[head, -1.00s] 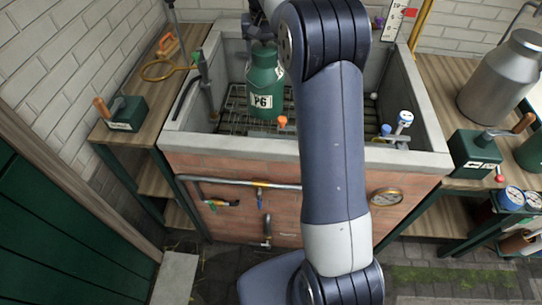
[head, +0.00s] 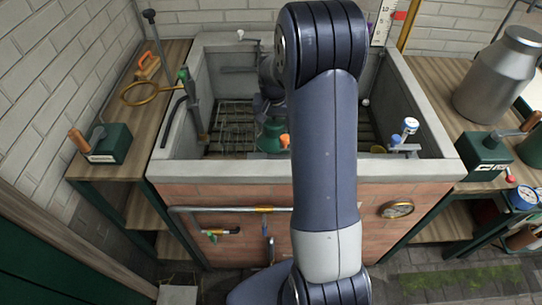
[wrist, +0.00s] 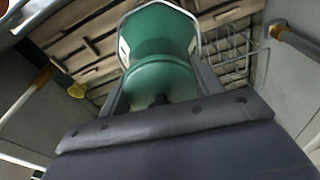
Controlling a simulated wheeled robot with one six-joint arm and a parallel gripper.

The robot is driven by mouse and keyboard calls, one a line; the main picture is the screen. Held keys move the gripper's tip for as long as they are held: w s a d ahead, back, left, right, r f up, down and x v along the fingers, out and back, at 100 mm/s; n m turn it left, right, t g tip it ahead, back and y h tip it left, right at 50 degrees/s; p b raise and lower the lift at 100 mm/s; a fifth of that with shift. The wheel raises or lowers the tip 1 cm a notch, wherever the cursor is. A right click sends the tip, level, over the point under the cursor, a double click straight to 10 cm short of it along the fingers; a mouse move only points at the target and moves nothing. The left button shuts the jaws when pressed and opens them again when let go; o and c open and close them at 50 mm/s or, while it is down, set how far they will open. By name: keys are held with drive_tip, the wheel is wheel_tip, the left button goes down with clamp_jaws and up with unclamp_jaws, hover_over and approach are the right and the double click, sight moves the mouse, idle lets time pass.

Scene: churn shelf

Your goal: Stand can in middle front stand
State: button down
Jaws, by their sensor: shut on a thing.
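The green can (head: 270,138) is low inside the brick-fronted trough (head: 222,170), partly hidden by my arm and the trough's front wall. The wrist view shows the can's green body (wrist: 160,42) close up between my fingers, a dark knob near it. My gripper (wrist: 160,75) is shut on the can; in the head view it is largely hidden behind my arm. A wire rack (head: 230,118) lies in the left of the trough, and wire frame parts (wrist: 238,45) show beside the can. I cannot tell whether the can stands inside a frame or touches the floor.
A pipe with a green fitting (head: 188,95) rises at the trough's left wall. A steel churn (head: 502,75) stands on the right bench. A green box (head: 108,143) is on the left bench.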

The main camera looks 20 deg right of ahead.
sight(274, 140)
drive_tip(key=shift+w+f+p, duration=0.1)
drive_tip(key=shift+f+p, duration=0.3)
drive_tip(key=shift+f, duration=3.35)
drive_tip(key=shift+f, duration=0.15)
drive_tip(key=shift+c, duration=1.8)
unclamp_jaws()
drive_tip(key=r, duration=0.4)
drive_tip(key=s+r, duration=0.1)
drive_tip(key=r, duration=0.3)
drive_tip(key=r+b, duration=0.1)
drive_tip(key=r, duration=0.3)
drive_tip(key=shift+s+a, duration=0.2)
drive_tip(key=shift+a, duration=0.15)
